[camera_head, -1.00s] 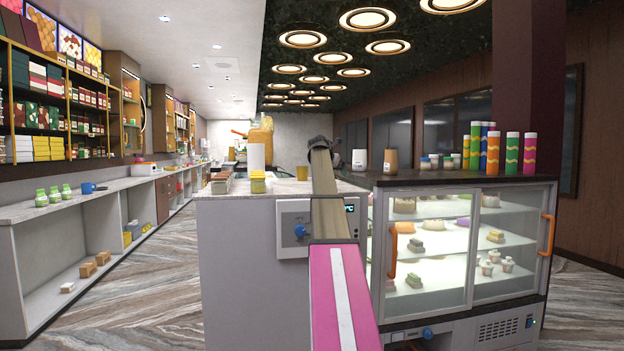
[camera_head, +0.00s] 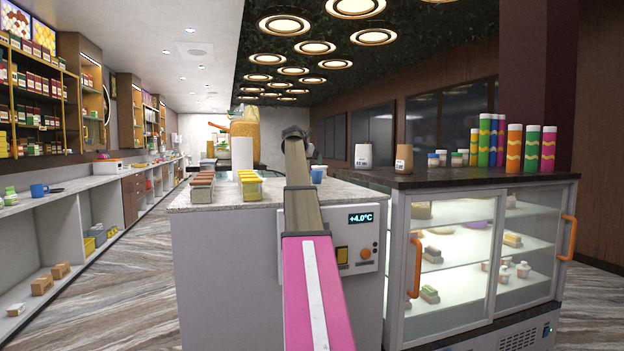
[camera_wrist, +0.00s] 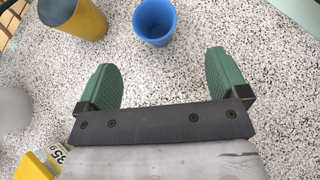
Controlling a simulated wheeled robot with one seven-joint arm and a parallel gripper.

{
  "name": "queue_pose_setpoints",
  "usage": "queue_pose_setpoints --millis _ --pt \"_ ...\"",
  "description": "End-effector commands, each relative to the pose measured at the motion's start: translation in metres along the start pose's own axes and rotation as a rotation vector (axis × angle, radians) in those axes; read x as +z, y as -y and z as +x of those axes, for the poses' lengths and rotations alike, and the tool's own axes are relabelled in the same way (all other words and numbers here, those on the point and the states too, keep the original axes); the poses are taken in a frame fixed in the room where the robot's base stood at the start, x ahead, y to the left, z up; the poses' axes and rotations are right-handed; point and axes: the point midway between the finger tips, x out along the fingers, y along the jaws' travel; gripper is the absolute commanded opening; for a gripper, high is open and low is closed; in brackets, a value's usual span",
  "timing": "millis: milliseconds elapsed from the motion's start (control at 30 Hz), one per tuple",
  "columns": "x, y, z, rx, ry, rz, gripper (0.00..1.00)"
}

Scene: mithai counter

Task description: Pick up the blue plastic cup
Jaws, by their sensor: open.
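The blue plastic cup (camera_wrist: 155,24) stands at the top of the wrist view, on a speckled countertop. It lies ahead of my gripper (camera_wrist: 162,66), roughly in line with the gap between the two green fingers. The fingers are spread apart with nothing between them, and the cup is not touched. In the head view the blue cup (camera_head: 318,174) shows small on the stone-topped counter, just right of my arm. My fingers cannot be made out in that view.
The glass display case (camera_head: 450,262) is on the right. A blue mug (camera_head: 39,190) is on the left counter.

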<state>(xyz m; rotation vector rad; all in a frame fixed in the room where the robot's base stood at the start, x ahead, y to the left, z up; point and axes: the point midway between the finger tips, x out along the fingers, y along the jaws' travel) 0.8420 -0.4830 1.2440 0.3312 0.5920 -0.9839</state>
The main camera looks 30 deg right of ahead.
Motion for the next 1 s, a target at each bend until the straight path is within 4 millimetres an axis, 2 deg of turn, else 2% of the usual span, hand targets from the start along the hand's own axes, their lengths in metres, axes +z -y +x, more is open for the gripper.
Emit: queue_pose_setpoints --millis 333,567,900,1000 --pt "0.001 -0.001 0.045 0.0 -0.001 0.0 0.92" --pt "0.001 -0.002 0.06 0.0 -0.001 0.0 0.92" --pt "0.004 -0.007 0.102 0.0 -0.001 0.0 0.92" --pt "0.004 -0.007 0.107 0.0 -0.001 0.0 0.92"
